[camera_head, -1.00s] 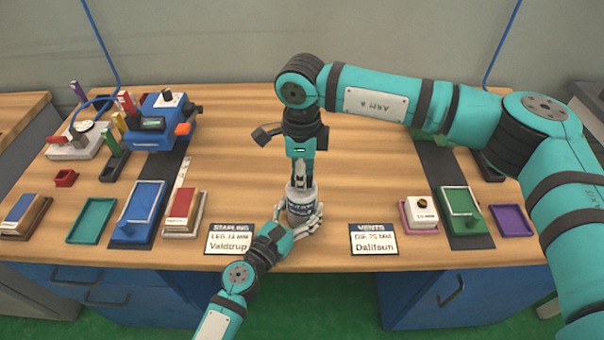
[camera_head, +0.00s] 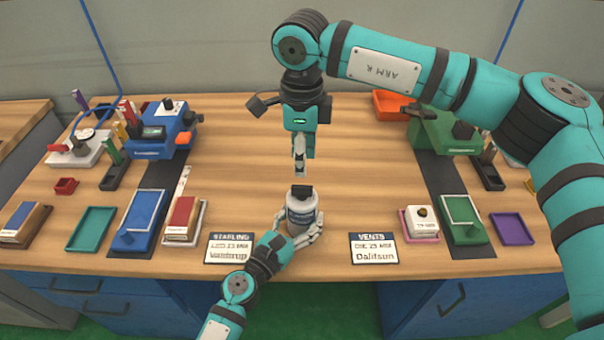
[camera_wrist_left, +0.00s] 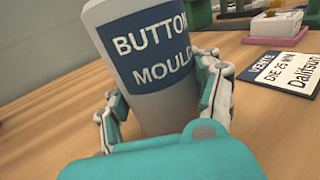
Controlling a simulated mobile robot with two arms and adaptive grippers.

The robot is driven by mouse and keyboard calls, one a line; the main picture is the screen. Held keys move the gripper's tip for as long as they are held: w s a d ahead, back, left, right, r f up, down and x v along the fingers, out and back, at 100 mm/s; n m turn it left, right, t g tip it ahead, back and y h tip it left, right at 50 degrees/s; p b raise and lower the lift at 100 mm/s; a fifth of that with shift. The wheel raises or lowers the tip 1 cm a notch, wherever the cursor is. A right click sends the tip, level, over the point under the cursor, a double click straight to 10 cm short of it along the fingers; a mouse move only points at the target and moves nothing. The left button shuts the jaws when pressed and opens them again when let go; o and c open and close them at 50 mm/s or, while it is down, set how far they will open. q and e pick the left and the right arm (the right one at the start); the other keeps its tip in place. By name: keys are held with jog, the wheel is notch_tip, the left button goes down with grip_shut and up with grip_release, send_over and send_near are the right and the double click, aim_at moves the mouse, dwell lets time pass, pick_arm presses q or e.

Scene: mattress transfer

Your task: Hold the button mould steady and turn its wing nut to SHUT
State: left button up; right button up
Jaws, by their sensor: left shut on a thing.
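The button mould (camera_head: 301,214) is a grey-white cylinder with a dark blue label. It stands upright near the table's front edge. In the left wrist view the label on the mould (camera_wrist_left: 150,60) reads BUTTON MOULD. A dark piece, apparently the wing nut (camera_head: 301,191), sits on top; which way it is turned is too small to tell. My left gripper (camera_head: 303,238) is shut around the mould's lower body; its fingers (camera_wrist_left: 160,105) show on both sides. My right gripper (camera_head: 300,172) points down above the mould, clear of its top. Its fingers look edge-on, so their opening is unclear.
Two cards, STARLING (camera_head: 230,248) and VENTS (camera_head: 374,248), lie either side of the mould. A blue machine (camera_head: 165,128) and a green machine (camera_head: 447,132) stand farther back. Trays and blocks lie at both sides. The table's middle (camera_head: 235,165) is bare.

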pick_arm(q)
jog(key=shift+r, duration=0.1)
pick_arm(e)
jog(key=shift+r, duration=2.1)
pick_arm(q)
jog(key=o, duration=1.9)
